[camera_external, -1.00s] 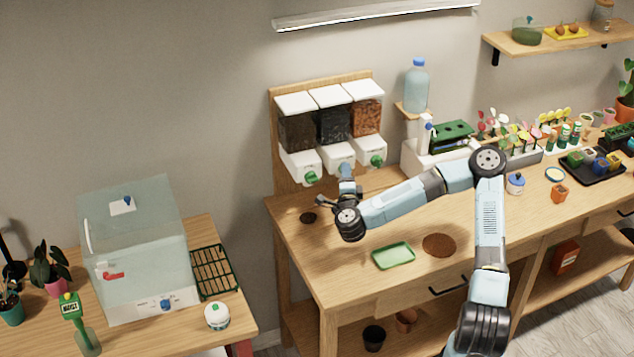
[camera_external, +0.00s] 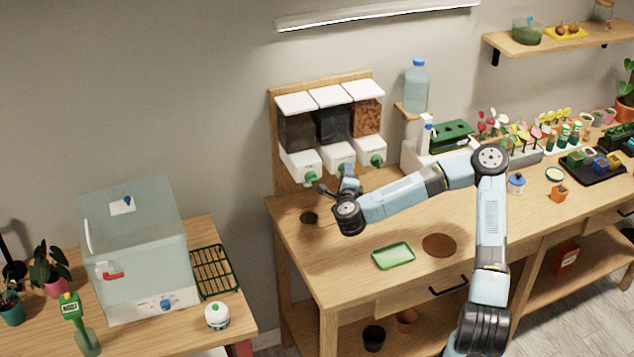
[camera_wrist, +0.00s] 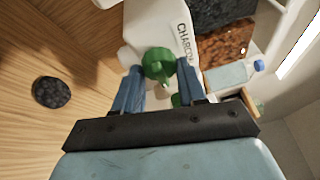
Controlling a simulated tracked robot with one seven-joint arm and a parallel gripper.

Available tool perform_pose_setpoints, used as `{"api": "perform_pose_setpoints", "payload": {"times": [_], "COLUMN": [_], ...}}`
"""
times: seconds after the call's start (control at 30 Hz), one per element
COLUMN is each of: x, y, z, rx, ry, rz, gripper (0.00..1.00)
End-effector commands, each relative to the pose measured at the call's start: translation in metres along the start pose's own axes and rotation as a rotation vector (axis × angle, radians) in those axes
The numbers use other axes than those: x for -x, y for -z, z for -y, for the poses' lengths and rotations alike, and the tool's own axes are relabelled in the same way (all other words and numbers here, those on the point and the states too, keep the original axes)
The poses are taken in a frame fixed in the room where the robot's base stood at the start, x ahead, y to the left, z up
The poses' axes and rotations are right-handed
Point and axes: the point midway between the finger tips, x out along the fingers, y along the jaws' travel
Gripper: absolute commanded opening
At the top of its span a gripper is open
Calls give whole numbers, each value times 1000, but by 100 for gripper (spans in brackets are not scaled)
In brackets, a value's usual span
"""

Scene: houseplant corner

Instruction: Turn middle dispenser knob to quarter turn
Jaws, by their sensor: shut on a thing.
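The middle dispenser (camera_external: 333,125) hangs on the wooden back board between two others, with dark filling and a white base. Its green knob (camera_wrist: 157,65) sits on the white housing lettered "CHARCO…" in the wrist view. My gripper (camera_wrist: 160,76) has its two blue fingers on either side of this knob and is shut on it. The knob's ridge points down and slightly right in the wrist view. In the outside view my gripper (camera_external: 347,178) reaches up to the middle dispenser's base, and the arm hides much of the knob.
The left knob (camera_external: 311,178) and right knob (camera_external: 377,161) are close by on either side. A dark round patch (camera_external: 309,217) lies on the bench below. A green tray (camera_external: 393,256) and a brown disc (camera_external: 439,245) lie nearer the front. A water bottle (camera_external: 415,88) stands right of the dispensers.

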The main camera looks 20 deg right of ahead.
Motion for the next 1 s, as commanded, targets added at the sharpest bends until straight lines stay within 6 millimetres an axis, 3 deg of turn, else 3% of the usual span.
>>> {"api": "perform_pose_setpoints", "payload": {"times": [0.07,0.1,0.37,0.73,1.0], "x": [-1,-1,0,8,54], "y": [3,3,2,0,-1], "z": [-4,-4,-2,-1,-2], "rx": [6,6,4,3,5], "ry": [-7,-8,-4,-2,-2], "rz": [-6,-6,-3,0,4], "gripper": [10,42,66,66,66]}}
